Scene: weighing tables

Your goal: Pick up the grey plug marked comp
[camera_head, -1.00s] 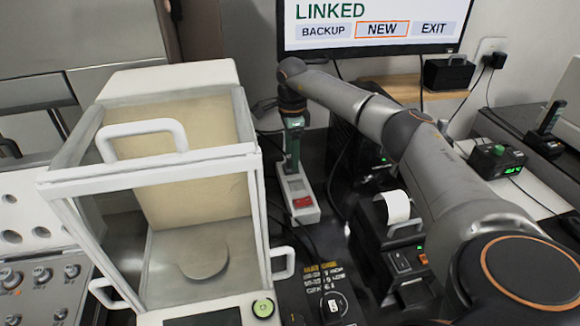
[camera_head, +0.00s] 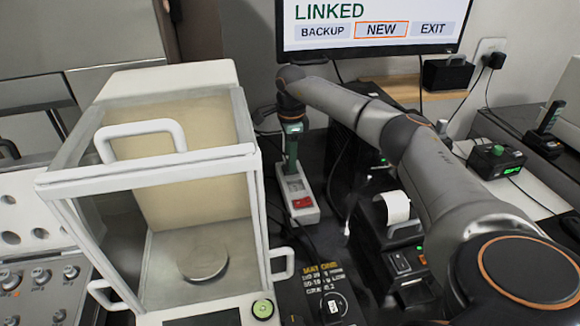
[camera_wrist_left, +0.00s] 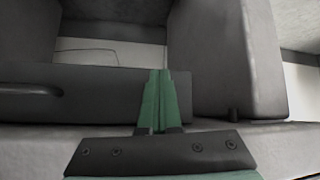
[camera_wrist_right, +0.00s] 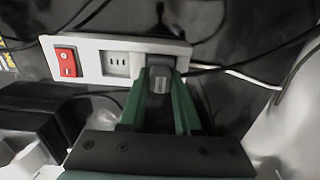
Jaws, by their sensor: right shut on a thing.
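The dark grey plug (camera_wrist_right: 159,80) shows between the fingertips of my right gripper (camera_wrist_right: 160,92) in the right wrist view. It is at the socket end of a white power strip (camera_wrist_right: 88,62), and I cannot tell whether it is still seated in a socket or just above it. I can read no mark on the plug. In the head view my right gripper (camera_head: 290,168) points down over the far end of the power strip (camera_head: 298,192), its fingers shut and hiding the plug. My left gripper (camera_wrist_left: 160,100) has its green fingers together in the left wrist view, with nothing visible between them.
A glass-sided weighing box (camera_head: 150,165) stands left of the strip. A printer (camera_head: 395,225) with a paper roll stands to the right. A monitor (camera_head: 375,25) is behind. Loose cables (camera_wrist_right: 240,72) run around the strip.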

